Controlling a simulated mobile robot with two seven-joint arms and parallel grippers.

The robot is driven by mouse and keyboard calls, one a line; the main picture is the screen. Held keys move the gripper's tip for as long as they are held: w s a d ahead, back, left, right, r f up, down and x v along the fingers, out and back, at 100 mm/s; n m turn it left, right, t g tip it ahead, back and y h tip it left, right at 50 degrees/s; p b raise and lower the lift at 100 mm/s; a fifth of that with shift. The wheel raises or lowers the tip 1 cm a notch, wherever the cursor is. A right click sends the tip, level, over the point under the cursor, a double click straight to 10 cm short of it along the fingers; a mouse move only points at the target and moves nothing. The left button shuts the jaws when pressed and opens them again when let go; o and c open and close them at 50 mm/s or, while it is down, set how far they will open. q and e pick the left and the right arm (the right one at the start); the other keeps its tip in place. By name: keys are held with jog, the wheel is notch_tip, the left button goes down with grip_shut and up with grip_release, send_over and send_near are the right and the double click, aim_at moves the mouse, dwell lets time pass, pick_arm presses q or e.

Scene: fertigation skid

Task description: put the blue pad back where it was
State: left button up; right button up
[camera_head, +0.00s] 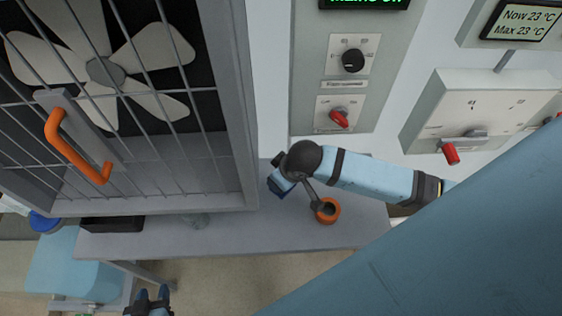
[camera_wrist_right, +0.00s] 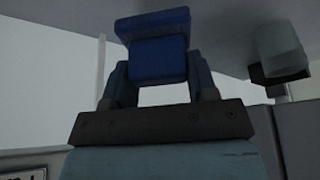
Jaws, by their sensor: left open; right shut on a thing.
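The blue pad (camera_head: 276,189) is a small dark blue block at the tip of my right gripper (camera_head: 280,182), over the grey bench beside the fan cage. In the right wrist view the pad (camera_wrist_right: 157,45) sits between the two fingers of the right gripper (camera_wrist_right: 158,72), which is shut on it. The pad is close to the bench surface; I cannot tell whether it touches. My left gripper (camera_head: 152,294) is at the bottom edge of the head view, open and empty, its fingertips apart, below the bench.
A panel with a red knob (camera_head: 339,118) is behind.

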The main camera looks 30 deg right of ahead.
jog(key=w, duration=0.1)
jog(key=w+d+f, duration=0.1)
jog(key=w+f, duration=0.1)
jog(key=shift+w+d+f, duration=0.1)
jog(key=shift+w+d, duration=0.25)
jog(key=shift+d, duration=0.05)
notch_tip(320, 180, down, 4)
jog(key=shift+r+p, duration=0.15)
jog(key=shift+p, duration=0.2)
jog(key=shift+w+f, duration=0.1)
jog(key=shift+f, duration=0.5)
jog(key=o, duration=0.8)
jog(key=shift+r, duration=0.1)
